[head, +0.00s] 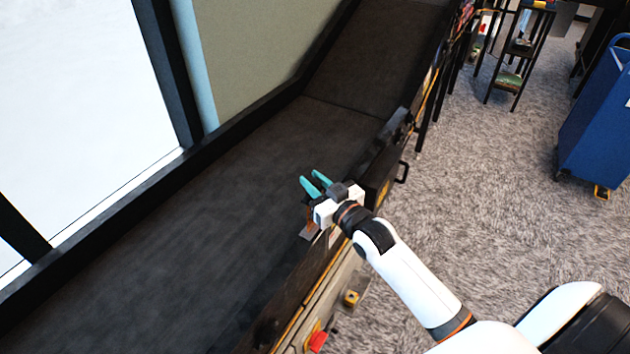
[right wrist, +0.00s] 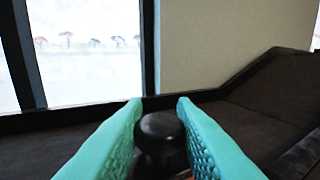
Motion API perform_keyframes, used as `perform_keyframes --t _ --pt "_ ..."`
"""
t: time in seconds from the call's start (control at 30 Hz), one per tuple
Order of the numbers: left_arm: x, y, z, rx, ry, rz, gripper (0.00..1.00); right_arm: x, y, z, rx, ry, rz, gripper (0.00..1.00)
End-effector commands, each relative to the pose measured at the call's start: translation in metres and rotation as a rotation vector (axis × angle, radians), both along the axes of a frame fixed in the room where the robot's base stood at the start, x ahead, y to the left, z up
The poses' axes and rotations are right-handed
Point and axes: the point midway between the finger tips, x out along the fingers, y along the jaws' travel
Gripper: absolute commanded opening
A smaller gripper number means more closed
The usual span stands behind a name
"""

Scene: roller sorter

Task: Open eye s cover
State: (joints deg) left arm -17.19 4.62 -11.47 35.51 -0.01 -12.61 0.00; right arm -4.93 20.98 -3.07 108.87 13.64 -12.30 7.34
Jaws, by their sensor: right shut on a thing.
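My right gripper (head: 316,184), with teal fingers, is over the near side rail of the dark conveyor. In the right wrist view, a dark rounded knob (right wrist: 160,132) sits between the teal fingers (right wrist: 158,120), which are shut on it. I cannot tell for certain that this knob belongs to the eye's cover. In the head view the gripper hides most of what it holds. A small grey metal plate (head: 309,232) shows just below the gripper at the belt's edge. My left gripper is not in view.
The dark belt (head: 190,240) runs diagonally, rising at the back, beside a window (head: 75,90). A black box (head: 382,178) with a handle is mounted right of the gripper. A red button (head: 317,341) is on the near rail. A blue cart (head: 598,125) stands far right.

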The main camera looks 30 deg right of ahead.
Motion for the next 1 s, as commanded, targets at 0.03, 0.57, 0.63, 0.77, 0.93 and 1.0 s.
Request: perform_keyframes --t 0.03,0.57,0.63,0.77,0.93,1.0 --pt "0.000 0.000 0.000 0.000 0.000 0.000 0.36 0.001 -0.001 0.006 0.000 -0.016 -0.001 0.00" --pt "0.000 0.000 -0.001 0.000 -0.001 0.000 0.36 -0.001 -0.001 0.004 0.000 -0.012 -0.001 0.44" --pt "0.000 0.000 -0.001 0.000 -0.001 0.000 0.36 -0.006 -0.002 0.003 -0.001 -0.010 -0.001 0.44" --pt "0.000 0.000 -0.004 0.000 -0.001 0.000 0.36 -0.024 -0.004 0.002 -0.001 -0.009 0.000 0.44" --pt "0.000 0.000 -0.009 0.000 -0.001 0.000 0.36 -0.060 -0.009 0.001 -0.002 -0.008 0.000 0.44" --pt "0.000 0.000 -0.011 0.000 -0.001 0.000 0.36 -0.073 -0.011 0.001 -0.002 -0.009 -0.001 0.44"
